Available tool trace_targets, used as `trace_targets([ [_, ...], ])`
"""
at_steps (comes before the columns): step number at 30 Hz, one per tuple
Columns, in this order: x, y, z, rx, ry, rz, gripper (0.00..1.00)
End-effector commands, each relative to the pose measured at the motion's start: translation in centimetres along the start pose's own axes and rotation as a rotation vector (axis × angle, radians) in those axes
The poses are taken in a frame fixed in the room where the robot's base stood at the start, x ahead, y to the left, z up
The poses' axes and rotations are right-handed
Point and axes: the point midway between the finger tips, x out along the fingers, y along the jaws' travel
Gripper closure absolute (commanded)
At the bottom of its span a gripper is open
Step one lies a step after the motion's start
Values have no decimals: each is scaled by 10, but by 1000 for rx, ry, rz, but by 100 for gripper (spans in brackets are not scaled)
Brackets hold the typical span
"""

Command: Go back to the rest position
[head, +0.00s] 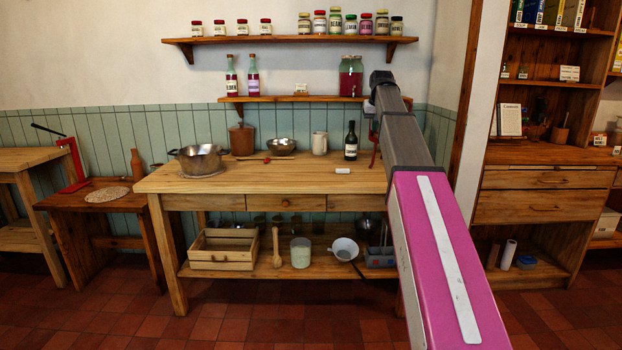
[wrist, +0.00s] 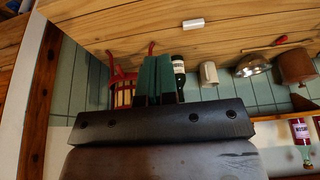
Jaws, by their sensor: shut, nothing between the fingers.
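My gripper (wrist: 156,62) is in the wrist view with its two dark green fingers side by side, closed and empty. In the head view my arm reaches forward from the lower right, and my gripper (head: 372,112) is small at its far end, above the right part of the workbench (head: 240,180). The wrist view looks inverted, with the bench top (wrist: 220,28) at the top. The fingers appear over the back of the bench, beside a dark bottle (wrist: 179,76) and a red-framed object (wrist: 122,88); I cannot tell how far apart they are.
A dark bottle (head: 351,142), white mug (head: 319,143) and steel bowl (head: 282,146) stand at the bench's back. A lower wall shelf (head: 275,98) holds bottles and a red drink jar (head: 351,78) close to my arm. A cabinet (head: 540,190) stands right. The bench's front middle is mostly clear.

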Motion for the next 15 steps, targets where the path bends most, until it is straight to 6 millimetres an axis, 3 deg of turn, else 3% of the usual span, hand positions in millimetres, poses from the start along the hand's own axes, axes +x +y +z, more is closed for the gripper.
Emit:
trace_targets([
  [1, 26, -3, 22, 0, -16, -1, 100],
  [6, 97, -9, 72, 1, -59, -2, 100],
  [15, 203, -20, 174, 3, -134, -2, 100],
])
